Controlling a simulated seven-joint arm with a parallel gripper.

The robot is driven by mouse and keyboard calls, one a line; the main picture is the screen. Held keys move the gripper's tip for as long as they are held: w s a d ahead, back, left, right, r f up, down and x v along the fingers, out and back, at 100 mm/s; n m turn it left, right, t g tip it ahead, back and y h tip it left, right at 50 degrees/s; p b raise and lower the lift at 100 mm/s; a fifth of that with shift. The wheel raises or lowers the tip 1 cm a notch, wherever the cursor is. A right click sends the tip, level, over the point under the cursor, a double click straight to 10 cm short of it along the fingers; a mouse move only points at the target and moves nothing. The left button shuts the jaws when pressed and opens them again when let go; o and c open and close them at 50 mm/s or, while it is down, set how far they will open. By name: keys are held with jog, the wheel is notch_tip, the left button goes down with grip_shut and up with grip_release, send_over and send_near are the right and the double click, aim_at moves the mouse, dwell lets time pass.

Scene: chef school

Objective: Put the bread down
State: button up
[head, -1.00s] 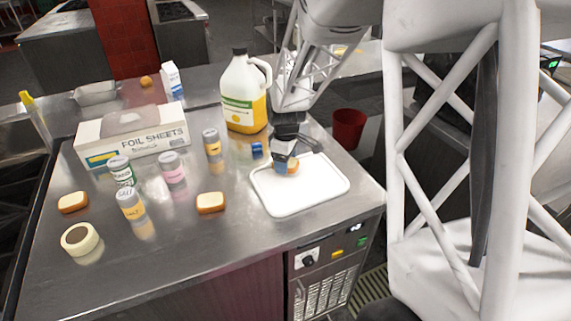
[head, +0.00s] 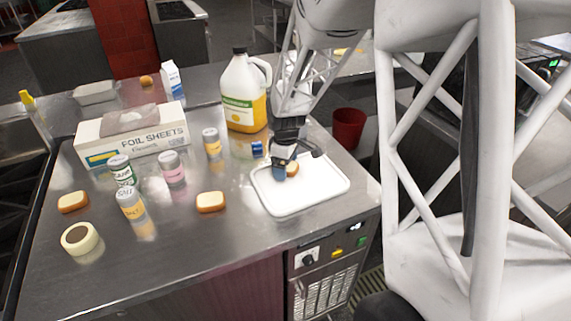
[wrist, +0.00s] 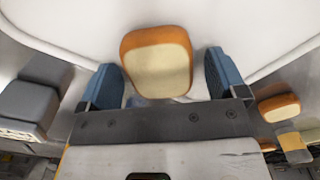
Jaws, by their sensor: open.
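A slice of bread (wrist: 158,66) with a brown crust lies between the two blue fingertips of my gripper (wrist: 172,80) in the wrist view, with a gap on each side. In the head view my gripper (head: 284,170) is low over the white tray (head: 315,188), and the bread (head: 292,169) shows partly behind the fingers on the tray's upper part. The gripper is open. Two more bread pieces lie on the steel counter, one left of the tray (head: 211,202) and one at the far left (head: 73,202).
Several jars, among them a pink-labelled one (head: 173,169), stand left of the tray. A foil sheets box (head: 135,137) and a yellow-filled jug (head: 243,95) stand behind. A tape roll (head: 80,239) lies front left. The tray's right and front parts are clear.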

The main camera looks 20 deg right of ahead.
notch_tip(320, 180, up, 12)
jog(key=shift+r, duration=0.15)
dwell(0.7)
dwell(0.4)
jog(key=s+a+r+m+t, duration=0.1)
jog(key=s+a+r+m, duration=0.1)
jog(key=s, duration=0.7)
jog(key=s+a+r+m, duration=0.2)
jog(key=s+a+m, duration=0.2)
jog(key=s, duration=0.6)
jog(key=s+a+r+m+t, duration=0.1)
jog(key=s+a, duration=0.4)
jog(key=s, duration=0.5)
jog(key=shift+s+a+r+m+t, duration=0.15)
jog(key=shift+a+r+m+t, duration=0.15)
jog(key=shift+r+m, duration=0.7)
jog(key=shift+o, duration=0.5)
jog(key=shift+f, duration=0.15)
